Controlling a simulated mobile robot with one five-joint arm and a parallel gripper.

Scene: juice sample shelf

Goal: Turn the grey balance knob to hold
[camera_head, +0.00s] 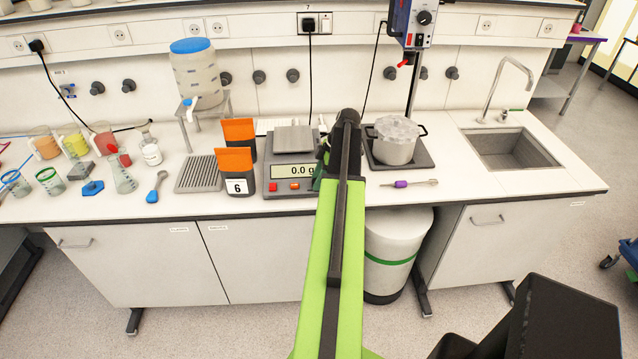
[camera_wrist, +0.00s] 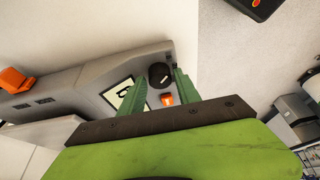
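The balance (camera_head: 270,172) stands on the bench with a lit display reading "0.0 g" and a flat square pan on top. In the wrist view, the grey body of the balance (camera_wrist: 85,72) carries a dark round knob (camera_wrist: 161,75) with a short pale mark. My gripper (camera_wrist: 158,86) is open. Its two green fingers are apart, one on either side of the knob in the picture; I cannot tell whether they touch it. In the head view my arm covers the balance's right end and hides the knob.
An orange button (camera_wrist: 167,99) sits close beside the knob. A pot (camera_head: 394,143) on a dark plate is right of my arm. Orange-topped packs (camera_head: 235,162) stand left of the balance. A purple-handled tool (camera_head: 402,184) lies near the bench's front edge.

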